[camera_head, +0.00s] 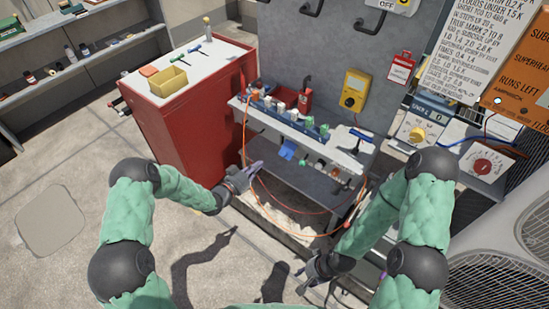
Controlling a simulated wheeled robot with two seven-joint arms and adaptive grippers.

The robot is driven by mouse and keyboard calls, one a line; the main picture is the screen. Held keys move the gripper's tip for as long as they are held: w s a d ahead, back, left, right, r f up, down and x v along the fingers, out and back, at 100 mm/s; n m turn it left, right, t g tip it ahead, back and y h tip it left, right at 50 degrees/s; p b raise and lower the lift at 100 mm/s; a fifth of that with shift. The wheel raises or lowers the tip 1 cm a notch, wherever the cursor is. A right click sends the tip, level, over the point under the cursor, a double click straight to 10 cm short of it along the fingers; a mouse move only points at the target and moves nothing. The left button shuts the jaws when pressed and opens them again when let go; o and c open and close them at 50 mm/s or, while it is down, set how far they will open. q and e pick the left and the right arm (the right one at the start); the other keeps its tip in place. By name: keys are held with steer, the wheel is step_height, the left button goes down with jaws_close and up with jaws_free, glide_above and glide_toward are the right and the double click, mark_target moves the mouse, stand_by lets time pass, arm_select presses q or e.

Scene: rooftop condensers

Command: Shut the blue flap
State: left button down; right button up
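A small bright blue piece (287,149), which looks like the blue flap, hangs below the front of the shelf at an angle. It is small here, and I cannot tell how its hinge sits. My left gripper (254,169) is left of and slightly below it, apart from it, with a purplish thing at its fingertips that I cannot make out. I cannot tell whether its fingers are open. My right gripper (303,277) is low in the middle, well below the shelf. Its fingers look spread and empty.
The shelf (345,158) carries a blue rack of bottles and a blue-handled tool. An orange hose loops close around my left gripper. A red cabinet (185,125) with a yellow bin stands left. Condenser units (500,240) crowd the right.

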arm_select(q)
steer(key=b, duration=0.3)
glide_toward(287, 150)
step_height(287, 150, up, 5)
steer(key=w, duration=0.2)
steer(key=shift+w+d+f+b, duration=0.4)
steer(key=shift+d+f, duration=0.15)
steer(key=shift+f, duration=0.25)
steer(key=shift+w+d+f+b, duration=0.4)
steer(key=shift+d+f, duration=0.15)
steer(key=shift+f, duration=0.25)
arm_select(e)
steer(key=shift+f, duration=2.35)
arm_select(q)
steer(key=shift+s, duration=0.1)
arm_select(e)
steer(key=shift+r, duration=0.1)
